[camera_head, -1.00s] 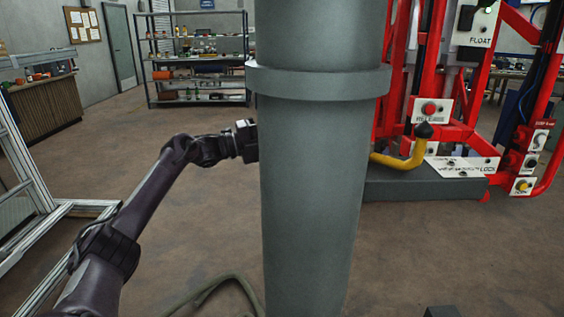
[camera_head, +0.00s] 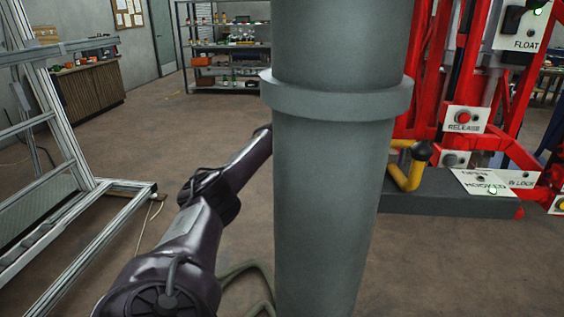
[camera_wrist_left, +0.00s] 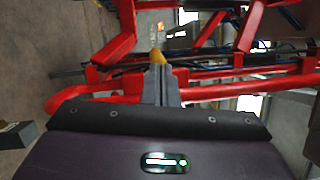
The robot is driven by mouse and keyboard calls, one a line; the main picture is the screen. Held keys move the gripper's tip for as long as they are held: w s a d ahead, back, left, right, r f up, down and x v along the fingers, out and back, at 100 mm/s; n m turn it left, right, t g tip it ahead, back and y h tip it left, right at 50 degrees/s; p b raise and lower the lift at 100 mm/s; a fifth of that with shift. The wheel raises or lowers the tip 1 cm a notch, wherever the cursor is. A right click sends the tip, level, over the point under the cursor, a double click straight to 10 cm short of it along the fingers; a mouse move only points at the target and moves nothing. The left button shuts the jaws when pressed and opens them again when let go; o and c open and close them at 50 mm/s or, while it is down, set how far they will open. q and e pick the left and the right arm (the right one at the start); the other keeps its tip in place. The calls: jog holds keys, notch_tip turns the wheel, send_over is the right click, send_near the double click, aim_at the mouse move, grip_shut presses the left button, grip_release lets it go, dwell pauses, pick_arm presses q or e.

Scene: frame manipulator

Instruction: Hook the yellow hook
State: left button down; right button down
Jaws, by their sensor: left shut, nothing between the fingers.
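The yellow hook (camera_head: 405,178) is a bent yellow bar with a black knob, low on the red frame (camera_head: 470,60) in the head view. My left arm reaches forward from the lower left, and its hand is hidden behind a thick grey column (camera_head: 330,180). In the left wrist view my left gripper (camera_wrist_left: 158,62) is shut and points at the red bars. A small yellow patch shows at its tip; I cannot tell whether it is the hook or whether they touch. My right gripper is not in view.
The grey column blocks the middle of the head view. A metal frame (camera_head: 75,170) stands at the left, with shelves (camera_head: 230,55) behind. A dark grey base block (camera_head: 440,195) lies under the red frame. The floor between the metal frame and the column is mostly clear.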

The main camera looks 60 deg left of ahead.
pick_arm(q)
jog(key=shift+w+d, duration=0.15)
jog(key=shift+w, duration=0.1)
jog(key=shift+s+f, duration=0.1)
jog(key=shift+s, duration=0.05)
jog(key=r+b+v, duration=0.1)
jog(key=b+v, duration=0.2)
jog(key=v, duration=0.4)
jog(key=shift+s+f, duration=0.25)
jog(key=shift+f, duration=0.2)
dwell(0.4)
